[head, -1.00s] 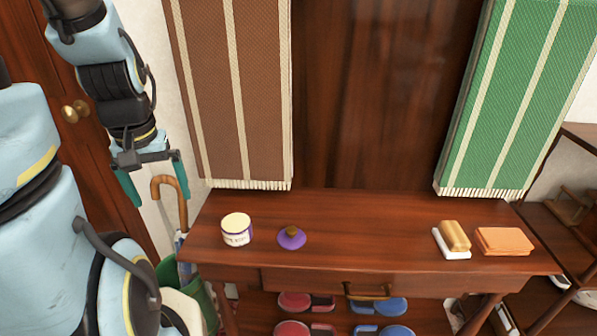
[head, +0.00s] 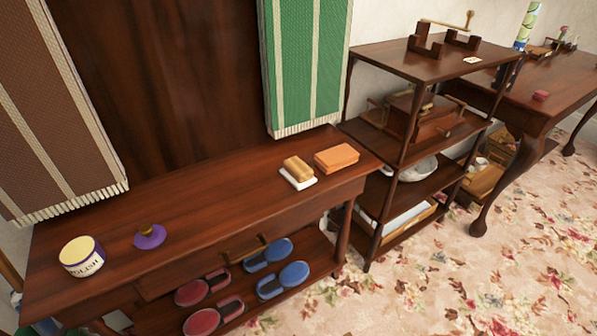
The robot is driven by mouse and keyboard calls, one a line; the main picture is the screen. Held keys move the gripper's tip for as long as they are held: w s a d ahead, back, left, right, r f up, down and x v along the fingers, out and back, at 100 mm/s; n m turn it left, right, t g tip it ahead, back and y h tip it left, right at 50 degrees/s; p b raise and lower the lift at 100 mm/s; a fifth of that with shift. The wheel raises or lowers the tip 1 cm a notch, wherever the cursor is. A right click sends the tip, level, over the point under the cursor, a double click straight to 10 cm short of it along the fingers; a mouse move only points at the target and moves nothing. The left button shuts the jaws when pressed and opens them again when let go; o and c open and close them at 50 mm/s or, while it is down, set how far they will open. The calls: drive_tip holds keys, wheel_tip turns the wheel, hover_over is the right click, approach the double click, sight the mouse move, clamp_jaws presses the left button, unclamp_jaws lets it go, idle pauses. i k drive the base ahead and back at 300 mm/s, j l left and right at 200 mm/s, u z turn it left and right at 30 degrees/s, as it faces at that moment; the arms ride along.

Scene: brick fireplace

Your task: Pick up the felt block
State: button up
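A tan wooden-topped block with a white, felt-like base (head: 298,172) lies on the dark wooden console table (head: 215,200), towards its right end; it looks like the felt block. An orange rectangular block or folded cloth (head: 337,157) lies just to its right, close beside it. My gripper is not in view now, so whether it is open or holds anything is not shown.
A white tub (head: 82,256) and a purple disc with a knob (head: 149,236) stand on the table's left part. Red and blue paddle-like items (head: 282,266) lie on its lower shelf. A shelf unit (head: 430,130) stands right, with open carpet (head: 470,265) in front.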

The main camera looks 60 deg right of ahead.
sight(300, 174)
drive_tip(key=z, duration=1.85)
drive_tip(key=l, duration=0.35)
drive_tip(key=i+l, duration=0.1)
drive_tip(key=l, duration=0.25)
drive_tip(key=i+l+u, duration=0.1)
drive_tip(key=l+u, duration=1.05)
drive_tip(key=u, duration=0.7)
